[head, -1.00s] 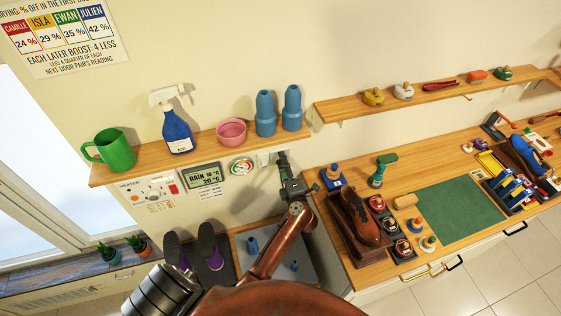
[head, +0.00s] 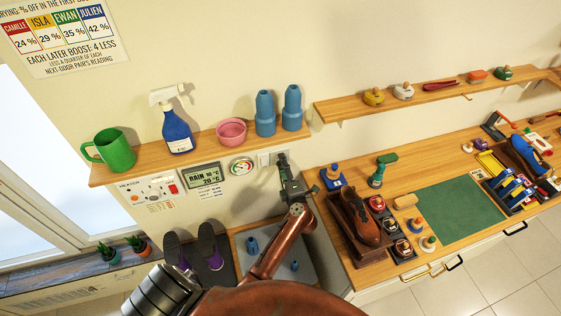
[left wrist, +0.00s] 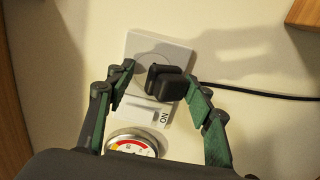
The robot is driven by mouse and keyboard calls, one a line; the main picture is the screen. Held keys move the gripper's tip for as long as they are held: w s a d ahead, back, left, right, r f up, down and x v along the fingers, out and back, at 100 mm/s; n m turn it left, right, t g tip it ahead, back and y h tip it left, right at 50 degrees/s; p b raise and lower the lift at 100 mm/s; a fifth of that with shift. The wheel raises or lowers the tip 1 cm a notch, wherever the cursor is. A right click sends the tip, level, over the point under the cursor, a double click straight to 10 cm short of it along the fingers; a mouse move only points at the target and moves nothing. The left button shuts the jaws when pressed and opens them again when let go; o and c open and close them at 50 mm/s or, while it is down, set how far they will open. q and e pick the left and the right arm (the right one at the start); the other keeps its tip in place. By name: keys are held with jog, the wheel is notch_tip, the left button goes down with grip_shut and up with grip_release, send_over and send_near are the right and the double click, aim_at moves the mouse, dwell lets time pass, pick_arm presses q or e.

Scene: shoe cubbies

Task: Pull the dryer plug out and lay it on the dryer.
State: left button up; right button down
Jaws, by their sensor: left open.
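The black dryer plug (left wrist: 168,83) stands at the white wall socket (left wrist: 180,50), with its dark cable (left wrist: 260,94) running off to the right in the left wrist view. My left gripper (left wrist: 160,76) is open, with one green-padded finger on each side of the plug and visible gaps to it. In the head view the left gripper (head: 282,160) is at the wall beside the socket (head: 264,159) and hides the plug. A grey tray with blue nozzles (head: 240,243), apparently the dryer, lies below, partly hidden by my arm. My right gripper is out of view.
A round gauge (head: 241,166) sits just left of the socket. Dark shoes (head: 209,245) stand left of the tray. A wooden counter (head: 405,180) with shoe-care items lies right.

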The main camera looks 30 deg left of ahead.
pick_arm(q)
jog(key=shift+f, duration=0.45)
jog(key=shift+c, duration=0.7)
jog(key=shift+r, duration=0.15)
grip_shut()
